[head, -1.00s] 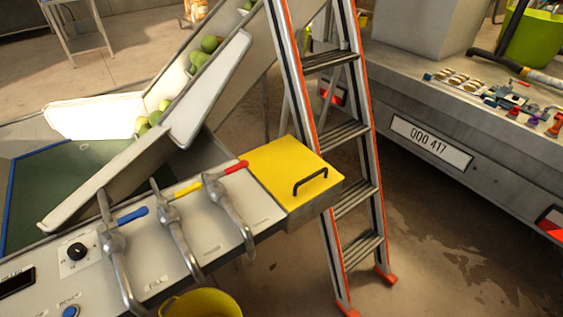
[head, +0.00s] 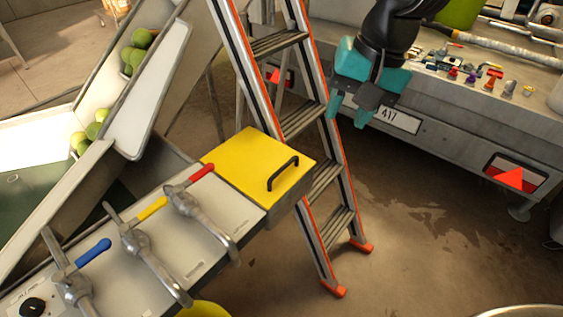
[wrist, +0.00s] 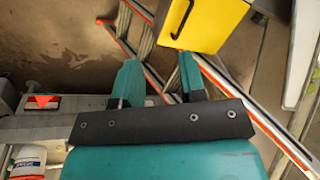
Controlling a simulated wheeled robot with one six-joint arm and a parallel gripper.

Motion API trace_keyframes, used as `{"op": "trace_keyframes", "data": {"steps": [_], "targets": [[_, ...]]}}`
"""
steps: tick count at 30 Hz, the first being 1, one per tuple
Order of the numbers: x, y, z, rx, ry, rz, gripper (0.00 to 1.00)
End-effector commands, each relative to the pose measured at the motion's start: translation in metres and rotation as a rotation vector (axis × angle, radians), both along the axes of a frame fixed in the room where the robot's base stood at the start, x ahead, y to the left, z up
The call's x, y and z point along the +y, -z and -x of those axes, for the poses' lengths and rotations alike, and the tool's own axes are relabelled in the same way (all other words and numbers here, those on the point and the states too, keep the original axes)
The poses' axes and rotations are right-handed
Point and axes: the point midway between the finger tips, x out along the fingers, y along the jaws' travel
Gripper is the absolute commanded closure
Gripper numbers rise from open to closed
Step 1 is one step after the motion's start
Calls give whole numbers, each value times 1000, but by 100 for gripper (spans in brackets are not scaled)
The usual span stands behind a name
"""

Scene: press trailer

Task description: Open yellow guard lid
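The yellow guard lid (head: 244,165) lies shut on a grey box at the right end of the lever panel. Its black handle (head: 283,172) stands on the lid's right part. In the wrist view the lid (wrist: 213,22) shows at the top, with its handle (wrist: 181,20) near its left edge. My teal gripper (head: 350,108) is up and to the right of the lid, in front of the ladder and trailer, apart from the handle. In the wrist view its two fingers (wrist: 160,82) are spread with nothing between them.
A ladder (head: 318,175) with orange rails stands just right of the lid. Red, yellow and blue levers (head: 150,208) stand on the panel left of it. A trailer bed (head: 455,100) with small items is at the right. Open floor lies between.

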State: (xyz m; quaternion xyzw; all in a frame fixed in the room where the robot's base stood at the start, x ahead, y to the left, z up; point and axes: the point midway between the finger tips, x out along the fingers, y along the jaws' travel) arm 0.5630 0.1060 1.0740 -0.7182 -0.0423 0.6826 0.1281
Motion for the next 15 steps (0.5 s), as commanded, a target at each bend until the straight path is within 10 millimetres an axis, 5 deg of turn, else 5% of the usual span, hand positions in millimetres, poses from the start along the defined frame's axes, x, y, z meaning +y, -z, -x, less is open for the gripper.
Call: {"op": "trace_keyframes", "data": {"steps": [3,6,15], "targets": [[33,30,-49,34,247,24,62],[51,47,-75,45,406,31,62],[67,79,-96,55,542,33,62]]}}
